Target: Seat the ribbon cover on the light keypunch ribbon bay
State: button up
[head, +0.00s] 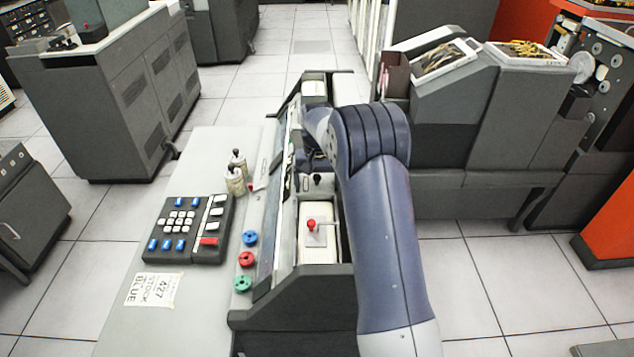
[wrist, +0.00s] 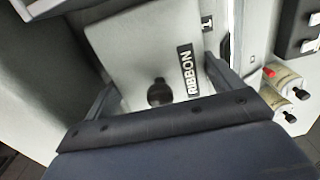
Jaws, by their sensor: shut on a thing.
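The ribbon cover (wrist: 140,50) is a pale grey plate with a black knob and a black RIBBON label, large in the wrist view. My gripper (wrist: 160,82) has its fingers at two opposite sides of the cover, shut on it. In the head view my arm bends down over the light keypunch (head: 255,205), and its own links hide most of my gripper. A small dark knob (head: 317,180) shows beside the arm there; I cannot tell whether it is the cover's. The ribbon bay itself is not clearly visible, and I cannot tell whether the cover touches it.
Two small bottles (head: 235,175) stand on the desk just left of the machine; they also show in the wrist view (wrist: 285,90). A keypad (head: 190,228), coloured knobs (head: 247,259) and a red-knobbed lever (head: 311,224) are close by. A dark grey machine (head: 480,120) stands to the right.

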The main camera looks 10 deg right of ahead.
aim_at(317, 176)
jog(key=o, duration=0.8)
jog(key=shift+o, duration=0.2)
jog(key=shift+r, duration=0.1)
jog(key=shift+r+p, duration=3.3)
jog(key=shift+r, duration=1.15)
jog(key=shift+f, duration=0.1)
jog(key=shift+f+b, duration=2.7)
jog(key=shift+f, duration=0.85)
